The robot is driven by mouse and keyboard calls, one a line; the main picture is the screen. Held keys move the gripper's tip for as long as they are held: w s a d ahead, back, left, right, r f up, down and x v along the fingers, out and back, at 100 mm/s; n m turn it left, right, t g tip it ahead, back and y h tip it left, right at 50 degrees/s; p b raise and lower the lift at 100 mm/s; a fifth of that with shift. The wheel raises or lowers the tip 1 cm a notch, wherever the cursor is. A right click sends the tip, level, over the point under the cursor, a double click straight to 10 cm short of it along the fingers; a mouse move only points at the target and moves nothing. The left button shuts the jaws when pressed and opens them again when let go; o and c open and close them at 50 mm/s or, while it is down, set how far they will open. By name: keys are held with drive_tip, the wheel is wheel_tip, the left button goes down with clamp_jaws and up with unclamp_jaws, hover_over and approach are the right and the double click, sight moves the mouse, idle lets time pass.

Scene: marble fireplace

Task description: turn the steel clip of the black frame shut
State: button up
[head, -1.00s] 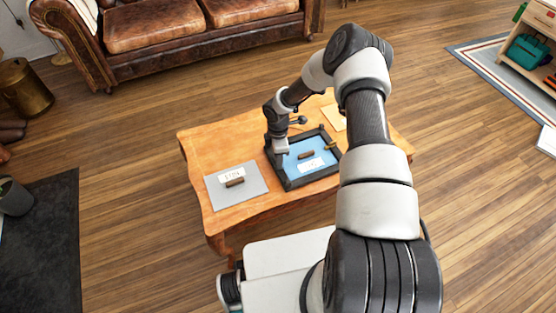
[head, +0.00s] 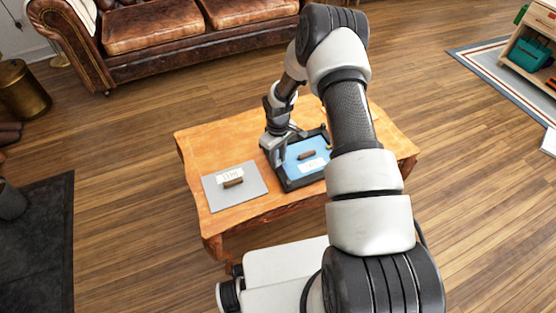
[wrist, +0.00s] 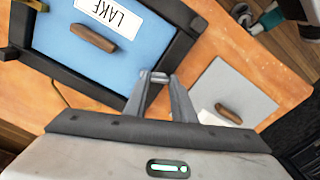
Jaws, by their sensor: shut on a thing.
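The black frame (wrist: 75,85) lies on the wooden table around a blue panel (wrist: 60,45) that has a brown handle and a label reading LAKE. The frame (head: 290,186) also shows in the head view, partly behind my arm. My gripper (wrist: 157,77) is at the frame's outer edge, its fingertips closed on a small steel piece (wrist: 160,75), which looks like the steel clip. The fingers cover most of it, so I cannot tell its angle clearly. In the head view my gripper (head: 275,150) is over the frame's left side.
A grey panel (head: 214,197) with a brown handle and white label lies on the table (head: 235,213), left of the frame. A brass-coloured piece (wrist: 8,53) is on the frame's far side. A leather sofa (head: 150,25) stands behind. Bare tabletop lies around the panels.

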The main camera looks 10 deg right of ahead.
drive_tip(key=m+b, duration=0.1)
drive_tip(key=m, duration=0.3)
drive_tip(key=shift+m, duration=0.3)
idle(0.3)
drive_tip(key=o, duration=1.1)
drive_tip(key=shift+c, duration=0.2)
wheel_tip(320, 180, up, 17)
drive_tip(key=p, duration=0.3)
drive_tip(key=shift+r+p, duration=0.2)
drive_tip(key=shift+p, duration=0.2)
